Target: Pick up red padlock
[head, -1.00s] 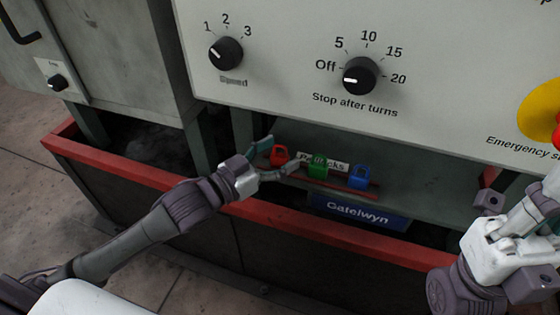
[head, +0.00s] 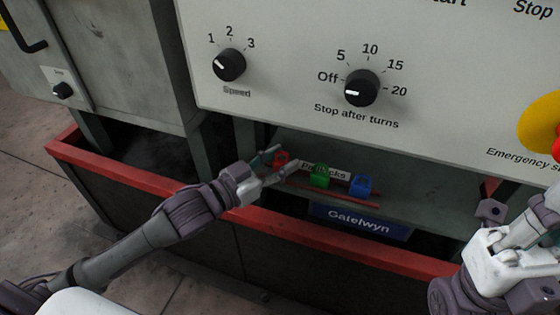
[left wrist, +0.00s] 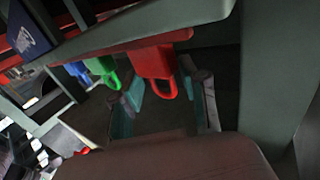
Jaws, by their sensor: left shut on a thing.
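The red padlock (head: 281,158) is at the left end of the row of padlocks under the machine's front panel. My left gripper (head: 284,159) is shut on it, one finger on each side. In the left wrist view the red padlock (left wrist: 157,66) hangs in the picture with its shackle loop toward the fingers, and the left gripper (left wrist: 172,90) has a teal-padded finger on either side of it. Exact contact is hard to see there. My right gripper (head: 515,235) is at the right edge of the head view; its fingers are not clear.
A green padlock (head: 319,176) and a blue padlock (head: 360,185) sit to the right, by a padlocks label (head: 338,173). A Gatelwyn sign (head: 360,221) is below. A red-rimmed trough (head: 330,237) runs in front. The control panel (head: 300,60) overhangs the row.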

